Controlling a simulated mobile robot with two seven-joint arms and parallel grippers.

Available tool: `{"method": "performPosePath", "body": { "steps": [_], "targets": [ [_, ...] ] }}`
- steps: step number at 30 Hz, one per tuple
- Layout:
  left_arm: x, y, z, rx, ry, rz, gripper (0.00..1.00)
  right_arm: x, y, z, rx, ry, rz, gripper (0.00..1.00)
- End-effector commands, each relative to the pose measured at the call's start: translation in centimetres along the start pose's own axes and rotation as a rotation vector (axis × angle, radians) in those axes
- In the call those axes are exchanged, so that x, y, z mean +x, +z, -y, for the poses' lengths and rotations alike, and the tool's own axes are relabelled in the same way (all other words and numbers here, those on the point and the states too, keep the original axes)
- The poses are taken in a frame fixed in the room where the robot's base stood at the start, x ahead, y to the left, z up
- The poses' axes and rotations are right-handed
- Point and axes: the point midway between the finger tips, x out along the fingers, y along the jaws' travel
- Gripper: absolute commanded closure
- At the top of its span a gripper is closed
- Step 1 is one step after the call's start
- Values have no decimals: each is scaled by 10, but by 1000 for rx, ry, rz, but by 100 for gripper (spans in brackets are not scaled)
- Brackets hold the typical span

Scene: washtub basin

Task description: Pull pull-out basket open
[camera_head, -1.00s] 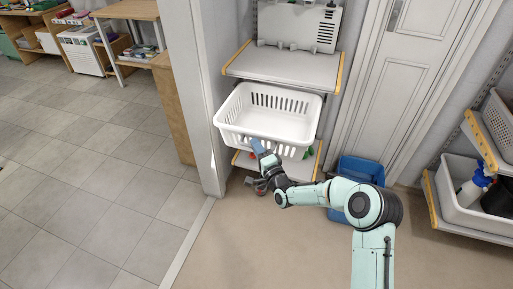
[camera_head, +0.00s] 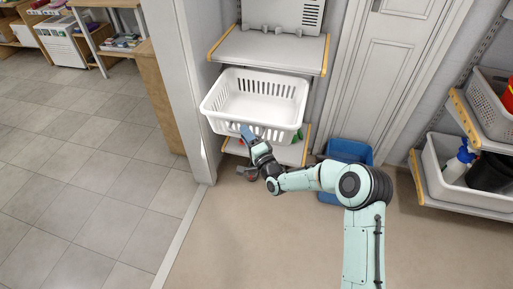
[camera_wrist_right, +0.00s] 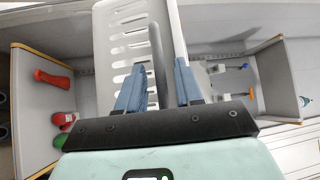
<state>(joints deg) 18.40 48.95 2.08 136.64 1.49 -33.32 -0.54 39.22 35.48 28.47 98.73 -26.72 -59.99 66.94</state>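The white slotted basket (camera_head: 255,110) sits on rails below the upper shelf in the head view. Its slotted wall (camera_wrist_right: 128,35) fills the upper middle of the right wrist view. My right gripper (camera_head: 247,133) is at the basket's front, near the lower front edge in the head view. My left gripper is out of view.
A grey shelf (camera_head: 268,48) is above the basket and a lower shelf (camera_head: 292,152) below it. A blue bin (camera_head: 349,150) stands to the right by the white door (camera_head: 385,80). A shelf with a grey tub (camera_head: 434,158) is far right.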

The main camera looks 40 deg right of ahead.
Motion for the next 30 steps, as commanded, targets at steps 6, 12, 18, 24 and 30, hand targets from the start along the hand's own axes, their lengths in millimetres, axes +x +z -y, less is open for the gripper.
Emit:
{"method": "performPosePath", "body": {
  "steps": [6,12,18,24,30],
  "targets": [
    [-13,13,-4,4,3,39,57,-46,-2,2,-1,5,-2,64],
    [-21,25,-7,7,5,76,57,-90,-2,1,-1,4,-2,64],
    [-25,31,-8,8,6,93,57,-116,-1,1,-1,2,-2,64],
    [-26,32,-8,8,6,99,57,-123,-1,0,-1,1,-2,64],
    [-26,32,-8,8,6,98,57,-122,-1,0,-1,0,-2,64]
  ]
}}
